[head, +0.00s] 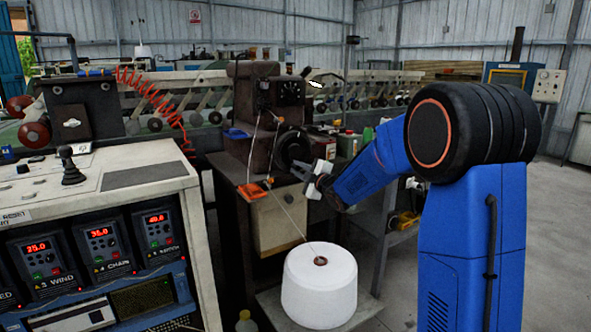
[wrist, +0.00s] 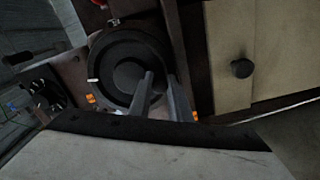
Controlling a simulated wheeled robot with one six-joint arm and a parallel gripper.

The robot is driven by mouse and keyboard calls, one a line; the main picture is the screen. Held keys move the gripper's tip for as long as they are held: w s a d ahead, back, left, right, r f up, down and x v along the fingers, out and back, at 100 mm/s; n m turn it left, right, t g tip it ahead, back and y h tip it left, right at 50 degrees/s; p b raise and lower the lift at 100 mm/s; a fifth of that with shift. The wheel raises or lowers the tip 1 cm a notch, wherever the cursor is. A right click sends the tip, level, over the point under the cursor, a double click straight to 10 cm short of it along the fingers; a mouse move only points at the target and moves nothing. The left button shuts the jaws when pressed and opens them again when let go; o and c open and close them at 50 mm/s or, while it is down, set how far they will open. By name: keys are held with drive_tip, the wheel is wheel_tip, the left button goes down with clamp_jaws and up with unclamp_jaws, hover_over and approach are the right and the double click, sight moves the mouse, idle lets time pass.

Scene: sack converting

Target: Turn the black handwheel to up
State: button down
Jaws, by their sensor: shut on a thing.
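The black handwheel (head: 291,146) is on the front of the dark brown machine (head: 247,98) in the middle of the head view. In the wrist view the handwheel (wrist: 125,75) shows as a round disc with a raised hub and a white mark near its left edge. Orange marks sit on the panel beside it at lower left and lower right. My gripper (head: 308,169) reaches it from the right. In the wrist view my gripper's fingers (wrist: 161,78) are shut on the handwheel at its right rim. The fingers hide part of that rim.
A white thread cone (head: 320,287) stands below the machine, with thread running up from it. A control console (head: 110,220) with red displays is at left. A dark knob (wrist: 241,68) sits on a beige panel right of the wheel. Open floor lies at right.

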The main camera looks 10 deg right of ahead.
drive_tip(key=shift+w+d+f+n, duration=0.15)
drive_tip(key=shift+d+n, duration=0.3)
drive_tip(key=shift+n, duration=0.65)
drive_tip(key=c, duration=1.6)
unclamp_jaws()
drive_tip(key=shift+d, duration=0.1)
drive_tip(key=shift+c, duration=0.2)
drive_tip(key=v, duration=1.7)
drive_tip(key=shift+s, duration=0.2)
